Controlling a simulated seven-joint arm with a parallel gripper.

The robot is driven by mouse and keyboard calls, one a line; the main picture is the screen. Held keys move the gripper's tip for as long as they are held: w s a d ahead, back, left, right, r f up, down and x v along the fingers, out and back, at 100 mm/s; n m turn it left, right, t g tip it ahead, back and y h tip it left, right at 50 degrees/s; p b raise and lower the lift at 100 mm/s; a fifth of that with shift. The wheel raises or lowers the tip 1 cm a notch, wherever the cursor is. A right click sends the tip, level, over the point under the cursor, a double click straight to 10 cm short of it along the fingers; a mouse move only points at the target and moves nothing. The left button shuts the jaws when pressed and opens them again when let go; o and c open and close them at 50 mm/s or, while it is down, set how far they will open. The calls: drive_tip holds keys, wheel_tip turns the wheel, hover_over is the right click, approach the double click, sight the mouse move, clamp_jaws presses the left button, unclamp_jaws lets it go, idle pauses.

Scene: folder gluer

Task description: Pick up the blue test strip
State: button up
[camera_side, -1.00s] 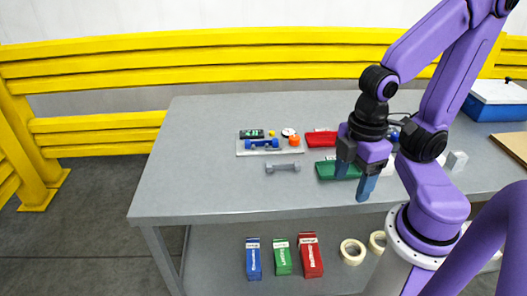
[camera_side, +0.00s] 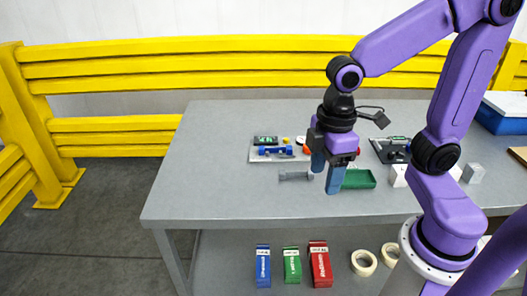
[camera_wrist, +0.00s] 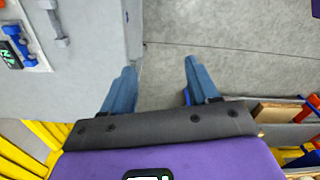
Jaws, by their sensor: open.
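A blue dumbbell-shaped piece (camera_side: 275,151), which looks like the blue test strip, lies on a pale tray (camera_side: 256,158) on the grey table. In the wrist view, the blue piece (camera_wrist: 18,45) is at the far left edge. My gripper (camera_side: 326,176) points down, open and empty, to the right of the tray and nearer the table's front edge. In the wrist view, the two blue fingers (camera_wrist: 160,68) are apart with only floor between them.
A grey dumbbell-shaped piece (camera_side: 296,176) lies between the tray and my gripper. Blue (camera_side: 263,266), green (camera_side: 292,266) and red (camera_side: 320,264) cartons stand below the tabletop. The table's left side is clear.

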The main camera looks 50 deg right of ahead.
drive_tip(key=w+r, duration=0.1)
drive_tip(key=w, duration=1)
drive_tip(key=m, duration=0.3)
hover_over(261, 148)
wheel_tip(261, 148, down, 16)
drive_tip(key=shift+a+r, duration=0.1)
drive_tip(key=shift+a, duration=0.05)
drive_tip(key=shift+f, duration=2.65)
clamp_jaws()
